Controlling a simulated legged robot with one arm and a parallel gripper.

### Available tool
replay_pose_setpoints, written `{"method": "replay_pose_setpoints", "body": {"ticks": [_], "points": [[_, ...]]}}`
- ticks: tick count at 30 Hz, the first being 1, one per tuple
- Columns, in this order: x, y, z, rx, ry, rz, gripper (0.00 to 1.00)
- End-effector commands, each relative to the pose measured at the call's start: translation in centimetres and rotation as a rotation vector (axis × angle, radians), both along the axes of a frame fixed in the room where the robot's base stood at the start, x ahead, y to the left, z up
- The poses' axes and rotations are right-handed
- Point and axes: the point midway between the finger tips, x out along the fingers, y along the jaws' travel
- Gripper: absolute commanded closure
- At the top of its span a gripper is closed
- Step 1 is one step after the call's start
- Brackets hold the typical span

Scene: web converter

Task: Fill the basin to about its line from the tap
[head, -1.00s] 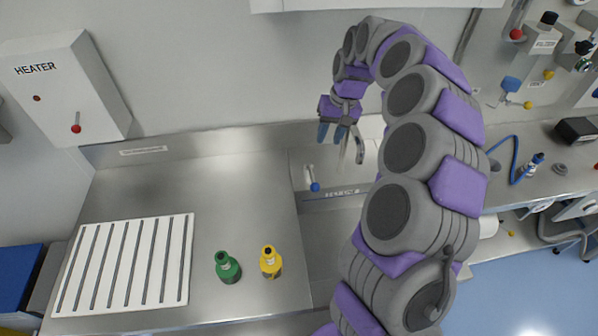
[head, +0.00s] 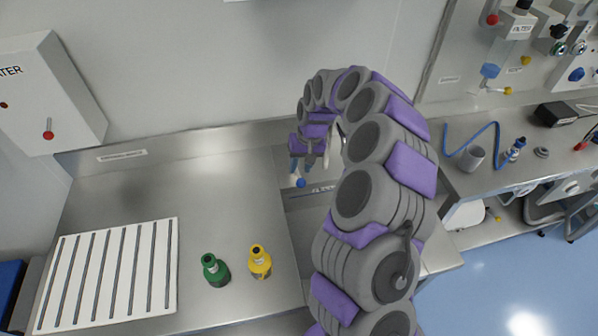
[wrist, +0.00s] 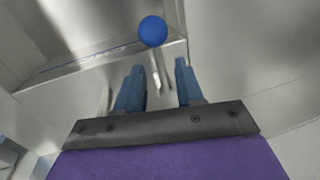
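The steel basin (head: 305,225) is sunk in the counter, partly hidden behind my arm. A blue line with lettering (wrist: 85,56) runs along its wall in the wrist view. I cannot make out any water level. A blue ball knob (head: 300,183) sits by the basin; it also shows large in the wrist view (wrist: 153,30). My gripper (head: 301,166) is just above the knob in the head view. In the wrist view its blue fingers (wrist: 160,68) are apart, with the knob beyond their tips, not between them.
A heater box (head: 45,95) hangs on the left wall. A grey cup (head: 471,158) and blue tubing are on the right bench.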

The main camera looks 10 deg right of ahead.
Motion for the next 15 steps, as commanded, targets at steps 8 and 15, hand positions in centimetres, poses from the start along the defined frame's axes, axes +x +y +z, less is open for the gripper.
{"method": "replay_pose_setpoints", "body": {"ticks": [8,15], "points": [[0.0,0.5,-2.5,0.001,0.0,-0.002,0.63],[0.0,0.5,-2.6,0.001,0.0,-0.001,0.63]]}}
